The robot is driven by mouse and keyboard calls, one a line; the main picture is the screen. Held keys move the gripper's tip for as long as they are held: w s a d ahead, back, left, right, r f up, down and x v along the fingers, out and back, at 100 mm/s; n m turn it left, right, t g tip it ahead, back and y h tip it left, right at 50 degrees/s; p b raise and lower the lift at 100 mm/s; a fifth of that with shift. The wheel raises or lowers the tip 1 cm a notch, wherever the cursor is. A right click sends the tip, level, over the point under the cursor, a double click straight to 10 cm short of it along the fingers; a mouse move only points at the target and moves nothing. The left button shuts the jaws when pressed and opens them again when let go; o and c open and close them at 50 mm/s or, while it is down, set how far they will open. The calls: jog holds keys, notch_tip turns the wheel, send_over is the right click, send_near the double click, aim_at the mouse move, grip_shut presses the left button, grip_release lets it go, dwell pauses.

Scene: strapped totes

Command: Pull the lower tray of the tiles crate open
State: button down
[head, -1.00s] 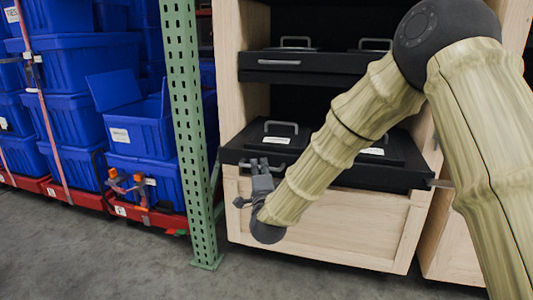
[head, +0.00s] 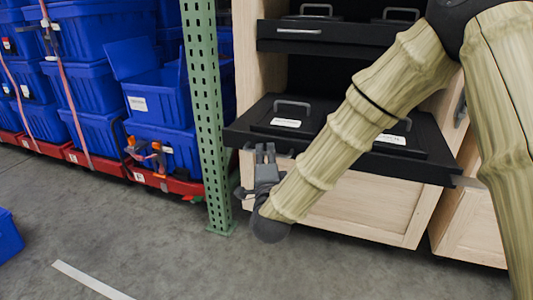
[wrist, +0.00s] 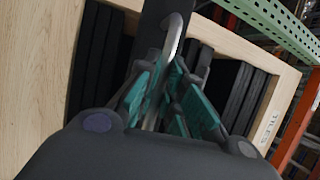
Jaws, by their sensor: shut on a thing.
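The lower tray (head: 412,171) is black, with lidded black boxes on top, and sticks out past the front of the pale wooden tiles crate (head: 375,208). My gripper (head: 264,150) is at the left part of the tray's front. In the wrist view my gripper (wrist: 165,100) has its teal pads closed around a metal bar handle (wrist: 173,35). The handle is mostly hidden by the gripper in the head view. A label reading TILES (wrist: 268,130) shows on the wood in the wrist view. My arm covers part of the tray.
An upper black tray (head: 300,33) sits inside the crate above. A green perforated post (head: 205,110) stands close at the left. Blue totes (head: 90,85) with straps stand on red dollies beyond it. Grey floor (head: 140,235) is clear in front.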

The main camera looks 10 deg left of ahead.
jog(key=c, duration=1.8)
grip_release()
jog(key=v, duration=1.2)
jog(key=shift+f, duration=0.1)
